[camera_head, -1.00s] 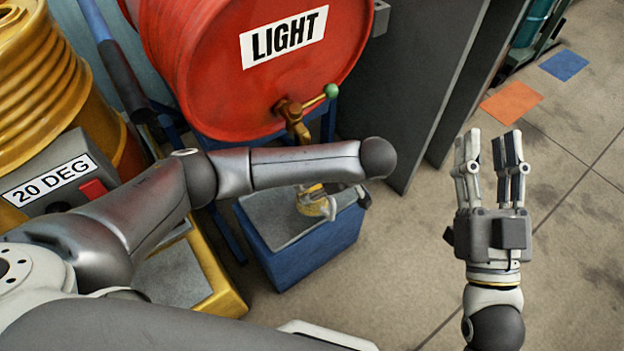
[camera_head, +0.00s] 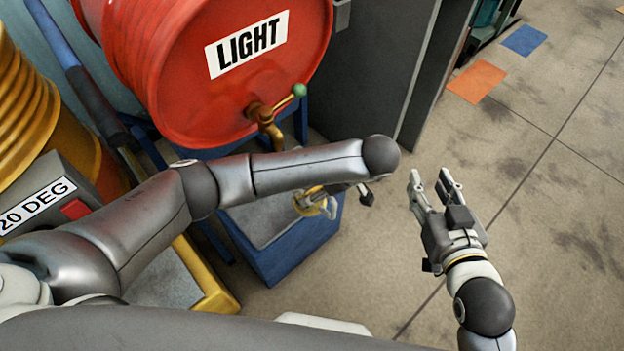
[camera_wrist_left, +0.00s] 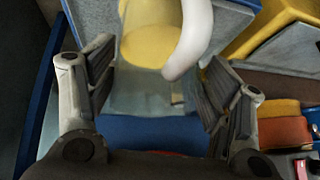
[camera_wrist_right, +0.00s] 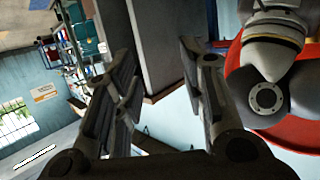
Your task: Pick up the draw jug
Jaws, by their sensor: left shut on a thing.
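The draw jug (camera_head: 304,204), yellow, is mostly hidden behind my left forearm in the head view. It is over the grey top of a blue stand (camera_head: 292,256); I cannot tell whether it touches it. In the left wrist view the yellow jug (camera_wrist_left: 150,40) and its pale curved handle (camera_wrist_left: 196,35) show at the top, around and beyond the fingers. My left gripper (camera_wrist_left: 157,85) is shut on the jug; the exact contact is unclear. My right gripper (camera_head: 432,178) is open and empty over the floor at the right.
A red drum (camera_head: 185,75) labelled LIGHT, with a brass tap (camera_head: 264,118), is behind the stand. A yellow drum (camera_head: 28,115) and grey box (camera_head: 55,190) marked 20 DEG are at the left. A dark grey panel (camera_head: 380,70) stands right of the red drum.

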